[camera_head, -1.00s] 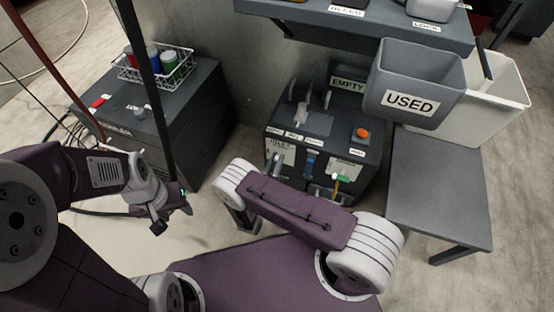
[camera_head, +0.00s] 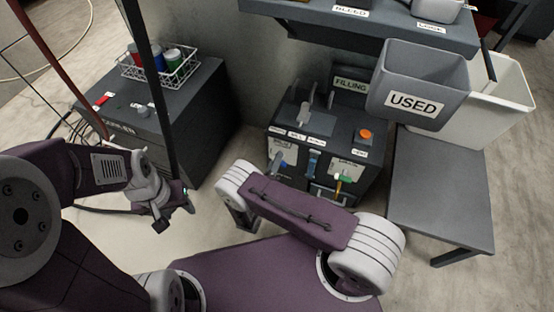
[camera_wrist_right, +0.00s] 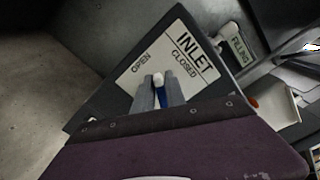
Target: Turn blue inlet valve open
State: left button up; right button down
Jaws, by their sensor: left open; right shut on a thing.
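The blue inlet valve handle (camera_wrist_right: 162,96) shows in the right wrist view, with a white tip, in front of the INLET plate (camera_wrist_right: 168,58) marked OPEN and CLOSED. My right gripper (camera_wrist_right: 158,92) is shut on the handle, one grey finger on each side. The handle's tip lies at the plate's lower edge, between the two words. In the head view the plate (camera_head: 284,149) is on the front of a dark machine (camera_head: 300,118), and my right arm hides part of that front. My left gripper (camera_head: 184,202) is open and empty, left of the machine.
A display on the machine reads FILLING (camera_head: 350,85). A green and yellow valve (camera_head: 341,179) and an orange button (camera_head: 365,134) are to the right. The grey USED bin (camera_head: 418,80) hangs above a grey bench (camera_head: 440,190). A cabinet with a wire basket (camera_head: 185,75) stands left.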

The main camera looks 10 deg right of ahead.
jog(key=n, duration=0.5)
jog(key=shift+f+n+b, duration=0.3)
jog(key=shift+f+n, duration=0.1)
dwell(0.4)
jog(key=c, duration=1.5)
grip_release()
